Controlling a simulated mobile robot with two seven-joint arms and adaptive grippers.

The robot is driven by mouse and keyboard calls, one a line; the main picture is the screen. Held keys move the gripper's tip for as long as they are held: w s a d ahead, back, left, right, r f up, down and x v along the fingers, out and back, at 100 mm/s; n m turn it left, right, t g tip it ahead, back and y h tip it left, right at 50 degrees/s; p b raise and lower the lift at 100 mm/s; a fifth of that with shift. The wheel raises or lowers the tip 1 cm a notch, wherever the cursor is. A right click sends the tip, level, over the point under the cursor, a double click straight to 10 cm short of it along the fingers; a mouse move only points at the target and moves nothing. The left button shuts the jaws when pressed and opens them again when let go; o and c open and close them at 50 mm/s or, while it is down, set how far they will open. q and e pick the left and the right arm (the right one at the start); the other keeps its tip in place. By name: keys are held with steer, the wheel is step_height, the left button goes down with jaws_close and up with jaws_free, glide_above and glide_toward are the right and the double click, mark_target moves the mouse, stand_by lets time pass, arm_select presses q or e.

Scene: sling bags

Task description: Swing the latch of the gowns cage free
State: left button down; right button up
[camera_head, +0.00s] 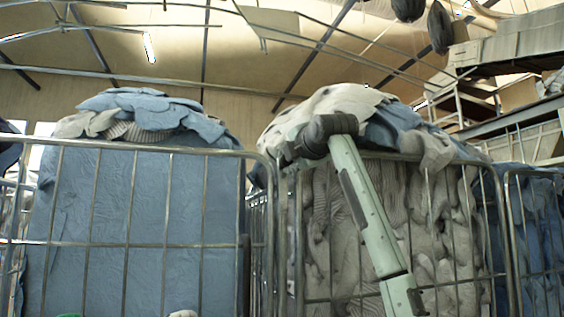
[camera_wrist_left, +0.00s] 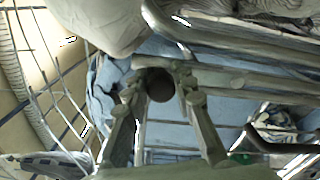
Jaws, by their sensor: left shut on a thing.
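Two wire cages stand side by side in the head view: a left cage (camera_head: 150,244) with flat blue cloth, and a right cage (camera_head: 420,285) with pale bulky cloth. I cannot tell from any label which is the gowns cage. My left gripper (camera_head: 262,174) is at the gap between them, partly hidden by cage posts. In the left wrist view its two fingers (camera_wrist_left: 160,82) are shut around a dark round end (camera_wrist_left: 160,86), apparently the latch. The rest of the latch is hidden. My right gripper is not in view.
Folded blue and pale cloth (camera_head: 150,108) is heaped on the left cage, and a pale and blue heap (camera_head: 345,100) tops the right one. Another cage (camera_head: 540,235) with darker blue cloth stands at the far right. The gap between the cages is narrow.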

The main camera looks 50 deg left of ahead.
arm_select(q)
steer(key=shift+w+d+m, duration=0.1)
steer(key=shift+w+m, duration=0.1)
steer(key=shift+m, duration=0.1)
stand_by(0.4)
steer(key=c, duration=1.2)
jaws_free()
steer(key=shift+w, duration=0.1)
steer(key=shift+d, duration=0.1)
steer(key=v, duration=1.2)
steer(key=shift+f, duration=0.1)
